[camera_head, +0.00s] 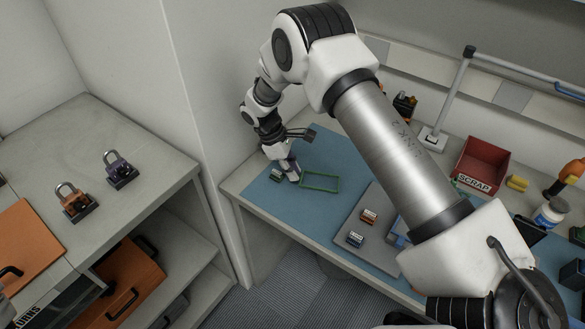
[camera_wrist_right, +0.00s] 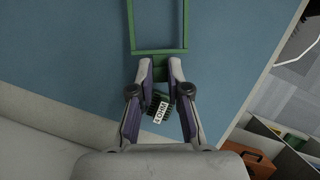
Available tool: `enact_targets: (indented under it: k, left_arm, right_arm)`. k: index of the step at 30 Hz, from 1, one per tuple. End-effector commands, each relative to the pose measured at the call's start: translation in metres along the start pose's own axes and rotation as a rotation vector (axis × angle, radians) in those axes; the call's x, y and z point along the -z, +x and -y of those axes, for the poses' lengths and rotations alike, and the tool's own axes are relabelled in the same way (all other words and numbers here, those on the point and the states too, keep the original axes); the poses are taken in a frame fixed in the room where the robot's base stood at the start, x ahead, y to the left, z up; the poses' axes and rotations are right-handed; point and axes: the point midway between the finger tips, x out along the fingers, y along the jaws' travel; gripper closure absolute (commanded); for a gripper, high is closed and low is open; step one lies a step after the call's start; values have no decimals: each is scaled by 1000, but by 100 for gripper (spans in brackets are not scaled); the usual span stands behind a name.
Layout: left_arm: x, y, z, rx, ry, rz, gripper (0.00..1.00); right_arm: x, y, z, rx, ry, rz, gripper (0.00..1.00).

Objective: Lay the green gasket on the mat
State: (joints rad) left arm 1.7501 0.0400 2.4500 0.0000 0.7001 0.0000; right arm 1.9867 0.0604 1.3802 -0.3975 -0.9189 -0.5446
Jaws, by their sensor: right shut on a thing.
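The green gasket (camera_head: 318,189) is a thin rectangular frame over the blue mat (camera_head: 262,190) near the table's left end. My right gripper (camera_head: 296,178) is at the gasket's left end, pointing down. In the right wrist view, the gripper (camera_wrist_right: 160,66) is shut on the near edge of the gasket (camera_wrist_right: 158,51), with the mat (camera_wrist_right: 80,55) below. I cannot tell whether the gasket touches the mat or hangs just above it.
A small dark part with a white label (camera_wrist_right: 160,110) lies under the gripper; it shows left of it in the head view (camera_head: 276,174). A grey tray (camera_head: 345,222) holds small parts to the right. A red scrap bin (camera_head: 482,163) stands behind. A bench with padlocks (camera_head: 120,169) is left.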

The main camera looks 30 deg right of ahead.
Motion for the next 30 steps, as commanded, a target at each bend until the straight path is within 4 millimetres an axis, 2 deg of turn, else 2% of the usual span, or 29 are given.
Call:
enact_targets:
  k: [13,15,16,25,29,30]
  left_arm:
    - [0,5,0,0,0,0,100]
    - [0,5,0,0,0,0,100]
    - [0,5,0,0,0,0,100]
    - [0,4,0,0,0,0,100]
    - [0,-3,0,0,0,0,100]
    - [0,3,0,0,0,0,100]
  right_arm:
    - [4,11,0,0,0,0,98]
    - [4,11,0,0,0,0,66]
    - [4,11,0,0,0,0,59]
    - [4,9,0,0,0,0,59]
    - [-2,-5,0,-1,1,-2,59]
    - [1,-8,0,-3,1,-3,59]
